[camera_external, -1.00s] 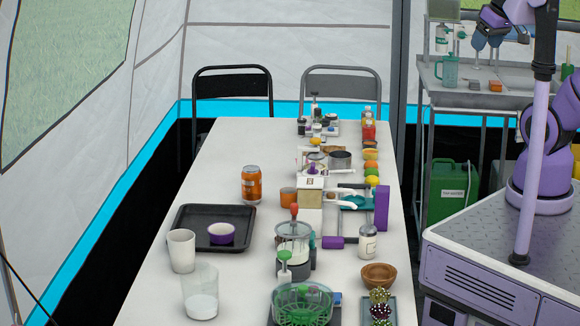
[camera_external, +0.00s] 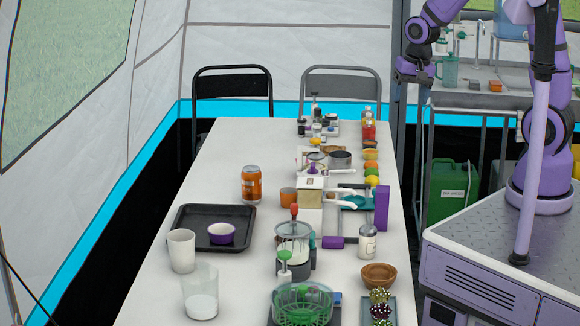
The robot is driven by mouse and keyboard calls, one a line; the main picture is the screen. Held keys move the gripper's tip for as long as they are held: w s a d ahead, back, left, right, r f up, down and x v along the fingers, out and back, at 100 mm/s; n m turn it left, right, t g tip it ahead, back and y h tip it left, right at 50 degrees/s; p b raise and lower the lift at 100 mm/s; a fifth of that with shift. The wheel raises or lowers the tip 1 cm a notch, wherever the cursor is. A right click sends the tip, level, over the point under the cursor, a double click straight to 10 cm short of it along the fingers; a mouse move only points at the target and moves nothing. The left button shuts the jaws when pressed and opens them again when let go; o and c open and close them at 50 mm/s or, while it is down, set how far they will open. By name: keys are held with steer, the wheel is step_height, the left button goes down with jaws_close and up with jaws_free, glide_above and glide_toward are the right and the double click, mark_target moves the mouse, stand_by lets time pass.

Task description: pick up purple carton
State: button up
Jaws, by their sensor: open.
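The purple carton (camera_external: 382,207) stands upright near the right edge of the long white table, as a tall narrow box. A white handle and a teal item lie close to its left side. A white-capped jar stands in front of it, slightly left. My gripper (camera_external: 412,78) is up in the air at the upper right, beyond the table's right edge, well above and behind the carton. It is open and empty; its fingers look small and dark from here.
The white table (camera_external: 222,165) is crowded along its right half: a jar (camera_external: 368,242), fruit, a grey pot (camera_external: 341,160), a glass press (camera_external: 293,240) and a wooden bowl (camera_external: 379,275). A black tray (camera_external: 190,240) lies left. The far left tabletop is clear.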

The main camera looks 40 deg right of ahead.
mark_target(382, 199)
steer(key=a+f+m, duration=0.1)
steer(key=f, duration=0.4)
steer(key=w+a+f+m+g, duration=0.1)
steer(key=a+f, duration=0.1)
steer(key=f, duration=0.4)
steer(key=w+a+f+m, duration=0.1)
steer(key=a+f, duration=0.1)
steer(key=f, duration=0.3)
steer(key=shift+w+a+f+g+h, duration=0.15)
steer(key=shift+w+f+g+h, duration=0.1)
steer(key=shift+g+h, duration=0.15)
steer(key=shift+a+f+m, duration=0.1)
steer(key=shift+f+m, duration=0.2)
steer(key=shift+f, duration=0.35)
step_height(382, 199, down, 5)
steer(key=shift+f, duration=0.1)
steer(key=f, duration=0.2)
steer(key=a+f, duration=0.1)
steer(key=f, duration=0.1)
steer(key=shift+s, duration=0.15)
steer(key=shift+f, duration=0.6)
steer(key=c, duration=1.1)
